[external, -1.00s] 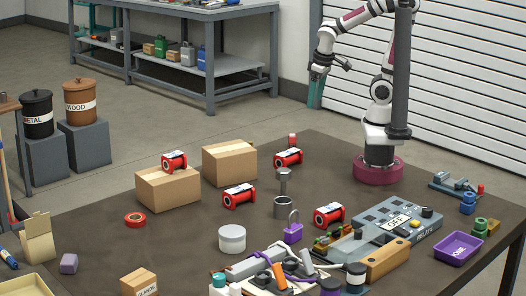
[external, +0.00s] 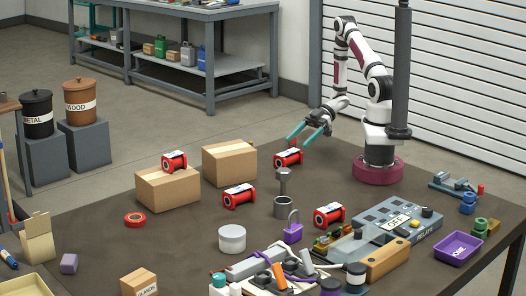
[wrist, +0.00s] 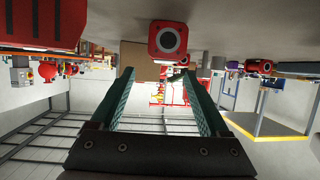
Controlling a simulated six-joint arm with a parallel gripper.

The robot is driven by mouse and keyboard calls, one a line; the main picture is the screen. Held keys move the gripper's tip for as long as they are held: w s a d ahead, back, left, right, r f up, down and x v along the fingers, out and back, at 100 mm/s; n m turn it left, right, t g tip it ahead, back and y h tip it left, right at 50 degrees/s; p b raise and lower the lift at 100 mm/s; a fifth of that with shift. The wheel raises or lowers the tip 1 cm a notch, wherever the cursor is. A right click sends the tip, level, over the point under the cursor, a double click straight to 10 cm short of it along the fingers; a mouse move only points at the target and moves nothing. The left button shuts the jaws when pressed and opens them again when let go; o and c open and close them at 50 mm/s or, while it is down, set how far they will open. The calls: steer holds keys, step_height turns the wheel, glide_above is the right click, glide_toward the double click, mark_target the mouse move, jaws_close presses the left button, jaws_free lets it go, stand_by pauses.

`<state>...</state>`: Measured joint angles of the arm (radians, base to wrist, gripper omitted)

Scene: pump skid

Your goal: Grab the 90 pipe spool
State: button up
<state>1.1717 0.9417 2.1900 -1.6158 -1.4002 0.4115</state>
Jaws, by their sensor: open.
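Several red pipe spools with white labels are in the external view: one on a cardboard box (external: 174,161), one on the table in the middle (external: 239,197), one by the grey relay panel (external: 329,216), and one near the right cardboard box (external: 288,158). Their labels are too small to read, so I cannot tell which is the 90. My gripper (external: 298,141) is open and empty, its teal fingers just above and beside the spool near the right box. In the wrist view a red spool's square end (wrist: 167,40) shows ahead of the open fingers (wrist: 158,78), not between them.
A grey post-like part (external: 283,184), a purple padlock (external: 292,233) and the relay panel (external: 385,222) crowd the middle. A large red shape (wrist: 40,22) fills the wrist view's upper left.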

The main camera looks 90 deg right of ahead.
mark_target(289, 152)
steer(key=x, duration=0.7)
steer(key=shift+s+a+f, duration=0.15)
steer(key=shift+a+f, duration=0.05)
steer(key=shift+a, duration=0.2)
jaws_close()
